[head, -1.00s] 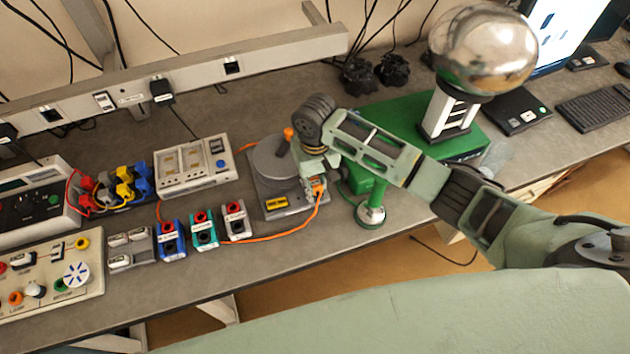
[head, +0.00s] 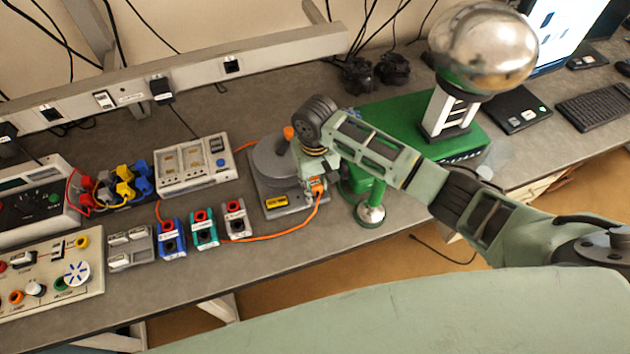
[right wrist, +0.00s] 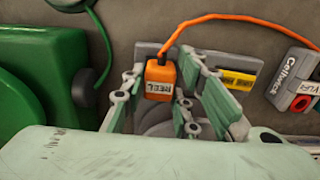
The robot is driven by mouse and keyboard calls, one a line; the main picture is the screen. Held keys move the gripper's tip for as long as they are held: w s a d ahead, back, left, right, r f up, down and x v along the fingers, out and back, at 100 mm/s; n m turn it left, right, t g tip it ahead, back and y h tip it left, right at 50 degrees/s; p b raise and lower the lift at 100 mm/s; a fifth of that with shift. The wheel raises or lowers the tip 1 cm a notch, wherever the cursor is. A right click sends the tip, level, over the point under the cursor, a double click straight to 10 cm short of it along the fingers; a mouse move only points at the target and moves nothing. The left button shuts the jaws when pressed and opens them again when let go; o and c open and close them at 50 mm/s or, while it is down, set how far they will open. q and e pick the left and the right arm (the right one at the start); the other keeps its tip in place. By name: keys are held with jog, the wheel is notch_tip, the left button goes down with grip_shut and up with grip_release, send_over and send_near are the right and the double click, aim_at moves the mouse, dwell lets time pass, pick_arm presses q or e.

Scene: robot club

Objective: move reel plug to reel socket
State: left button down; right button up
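The reel plug is a small orange block marked REEL, seen in the right wrist view (right wrist: 160,80) and in the head view (head: 317,186). My right gripper (right wrist: 163,82) has its fingers close on both sides of it and looks shut on it. The plug is at the front right edge of the grey reel unit (head: 290,203), which has a round drum and a yellow label. The reel socket is hidden behind the plug and fingers; I cannot tell how deep the plug sits. An orange cable (head: 285,234) runs from the plug. My left gripper is out of view.
A green stand (head: 369,208) is close on the right of the gripper. Blue (head: 172,240), teal (head: 204,230) and grey (head: 236,221) socket boxes stand to the left, with a white panel (head: 195,178) behind. The bench front beside the cable is clear.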

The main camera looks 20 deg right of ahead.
jog(key=o, duration=0.4)
jog(key=shift+c, duration=0.2)
jog(key=shift+r, duration=0.2)
notch_tip(320, 180, up, 12)
jog(key=shift+f, duration=0.15)
